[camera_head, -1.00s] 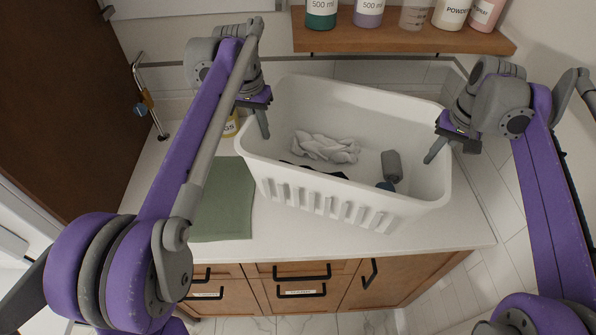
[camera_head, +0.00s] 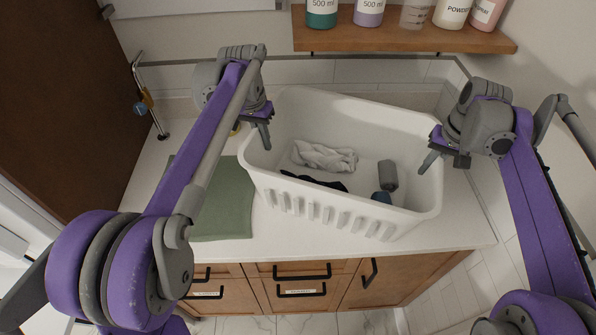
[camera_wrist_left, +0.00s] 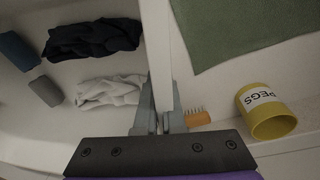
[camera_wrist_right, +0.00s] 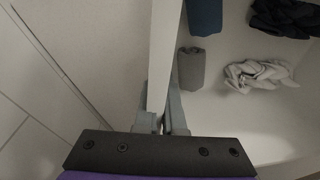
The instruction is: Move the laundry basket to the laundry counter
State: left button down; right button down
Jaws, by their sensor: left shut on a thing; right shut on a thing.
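The white laundry basket (camera_head: 330,215) is over the white laundry counter (camera_head: 290,238), roughly upright. I cannot tell for sure whether its base touches the top. Inside lie a light grey cloth (camera_head: 323,157), a dark cloth (camera_head: 315,181), a grey roll (camera_head: 388,174) and a blue roll (camera_head: 381,197). My left gripper (camera_head: 265,138) is shut on the basket's left rim, which also shows in the left wrist view (camera_wrist_left: 157,45). My right gripper (camera_head: 428,163) is shut on the right rim, which also shows in the right wrist view (camera_wrist_right: 165,45).
A green mat (camera_head: 222,205) lies on the counter left of the basket. A yellow PEGS pot (camera_wrist_left: 267,112) and an orange brush (camera_wrist_left: 198,118) stand beside the basket's left end. A wooden shelf (camera_head: 400,38) with several bottles hangs behind. Tiled wall closes the right side.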

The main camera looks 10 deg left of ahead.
pick_arm(q)
jog(key=c, duration=1)
grip_release()
jog(key=shift+d, duration=0.15)
jog(key=shift+c, duration=0.2)
pick_arm(e)
jog(key=c, duration=1)
grip_release()
jog(key=shift+a, duration=0.15)
jog(key=shift+c, duration=0.2)
jog(key=shift+r, duration=0.15)
pick_arm(q)
jog(key=r, duration=0.4)
jog(key=a+r, duration=0.1)
jog(key=r, duration=0.7)
jog(key=shift+s+a, duration=0.3)
pick_arm(e)
jog(key=r, duration=0.4)
jog(key=d+r, duration=0.1)
jog(key=r, duration=0.2)
jog(key=s+r, duration=0.1)
jog(key=r, duration=0.3)
jog(key=shift+d+r, duration=0.35)
pick_arm(q)
jog(key=shift+f, duration=0.1)
pick_arm(e)
jog(key=shift+f, duration=0.1)
